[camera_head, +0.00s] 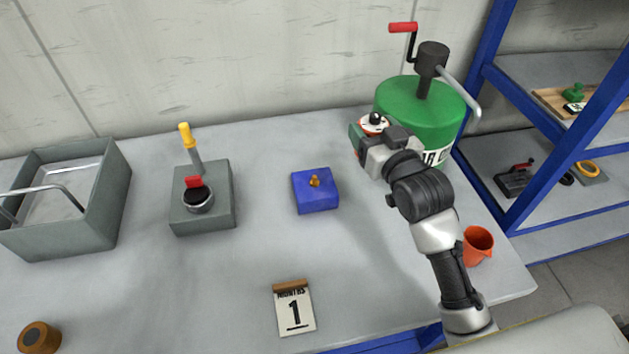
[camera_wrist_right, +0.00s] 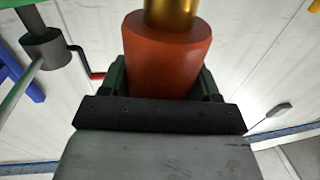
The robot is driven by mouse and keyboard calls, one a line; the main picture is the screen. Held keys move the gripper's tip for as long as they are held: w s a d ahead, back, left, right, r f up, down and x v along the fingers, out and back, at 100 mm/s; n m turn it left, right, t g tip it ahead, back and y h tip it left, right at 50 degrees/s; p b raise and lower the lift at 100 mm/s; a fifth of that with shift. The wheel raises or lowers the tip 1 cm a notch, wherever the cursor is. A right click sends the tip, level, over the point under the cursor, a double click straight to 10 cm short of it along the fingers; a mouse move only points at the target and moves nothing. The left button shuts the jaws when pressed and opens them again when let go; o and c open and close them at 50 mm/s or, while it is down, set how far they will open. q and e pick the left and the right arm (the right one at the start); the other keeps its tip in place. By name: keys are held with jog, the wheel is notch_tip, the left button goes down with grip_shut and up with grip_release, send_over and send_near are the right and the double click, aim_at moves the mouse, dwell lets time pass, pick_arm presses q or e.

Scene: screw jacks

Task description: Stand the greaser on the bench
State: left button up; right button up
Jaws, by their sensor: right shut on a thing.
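My right gripper (camera_head: 371,137) is shut on the greaser (camera_head: 373,122), held in front of the green drum and above the grey bench (camera_head: 260,250). In the head view only its orange, white and black end shows, and the rest is hidden by the gripper. In the right wrist view the greaser (camera_wrist_right: 167,55) is an orange-red cylinder with a brass part, between the dark green fingers of my right gripper (camera_wrist_right: 165,80). My left gripper is not in view.
The green drum (camera_head: 410,108) with a red-handled crank stands at the back right. A blue block (camera_head: 314,201), a grey jack block (camera_head: 215,222), a grey tray (camera_head: 110,205), a calendar card (camera_head: 296,319) and an orange cup (camera_head: 478,245) stand around. Bench between blue block and card is clear.

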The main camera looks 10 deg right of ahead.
jog(key=w+a+f+p, duration=0.1)
jog(key=w+a+f, duration=0.1)
jog(key=a+f, duration=0.1)
jog(key=w+a+f+p, duration=0.1)
jog(key=w+a+f, duration=0.1)
jog(key=a+f, duration=0.1)
jog(key=w+a+f+p, duration=0.1)
jog(key=w+a+f, duration=0.1)
jog(key=a+f, duration=0.1)
jog(key=shift+w+a+f, duration=0.3)
jog(key=shift+w+f, duration=0.05)
jog(key=shift+f, duration=0.45)
jog(key=shift+f, duration=0.1)
jog(key=o, duration=1.1)
jog(key=shift+c, duration=0.2)
jog(key=shift+f, duration=0.1)
